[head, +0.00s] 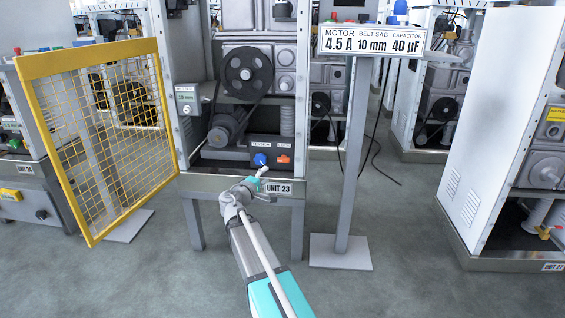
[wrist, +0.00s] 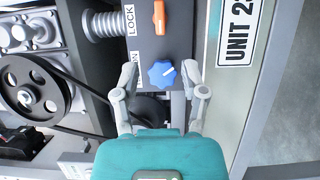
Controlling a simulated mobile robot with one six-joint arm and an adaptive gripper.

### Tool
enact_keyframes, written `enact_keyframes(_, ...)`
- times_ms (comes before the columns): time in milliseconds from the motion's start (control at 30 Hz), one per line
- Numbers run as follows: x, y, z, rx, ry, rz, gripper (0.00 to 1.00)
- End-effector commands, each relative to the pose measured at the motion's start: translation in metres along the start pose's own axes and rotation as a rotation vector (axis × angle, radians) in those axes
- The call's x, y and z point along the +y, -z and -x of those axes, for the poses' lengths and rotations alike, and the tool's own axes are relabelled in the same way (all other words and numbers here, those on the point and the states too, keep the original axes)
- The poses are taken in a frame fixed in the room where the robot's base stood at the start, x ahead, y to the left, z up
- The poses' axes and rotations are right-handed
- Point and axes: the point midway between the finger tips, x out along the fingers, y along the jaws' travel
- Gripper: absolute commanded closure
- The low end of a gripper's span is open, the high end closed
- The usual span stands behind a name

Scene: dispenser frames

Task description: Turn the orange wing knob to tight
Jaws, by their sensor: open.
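The orange wing knob (head: 284,158) is on the dark control panel of unit 23, under the label LOCK. In the wrist view the orange wing knob (wrist: 159,17) is at the top, its wing running up and down the picture. The blue lobed knob (wrist: 162,74) with a white pointer line is beside it; it also shows in the head view (head: 261,159). My gripper (wrist: 161,80) is open, its fingers on either side of the blue knob in the picture, with no visible contact. In the head view my gripper (head: 260,174) is just below the blue knob.
A belt pulley (head: 247,72) and motor (head: 230,124) sit above and left of the panel. A yellow mesh door (head: 108,135) stands open at left. A sign on a post (head: 352,150) stands at right, reading 4.5 A, 10 mm, 40 µF. The floor in front is clear.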

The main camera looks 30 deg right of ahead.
Motion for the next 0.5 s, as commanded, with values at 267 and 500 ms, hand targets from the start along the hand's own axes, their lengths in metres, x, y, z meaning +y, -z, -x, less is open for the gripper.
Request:
enact_keyframes(267,0.0,0.001,-0.03,-0.002,0.0,0.0,0.44)
enact_keyframes(500,0.0,0.002,-0.067,-0.001,0.0,0.0,0.44)
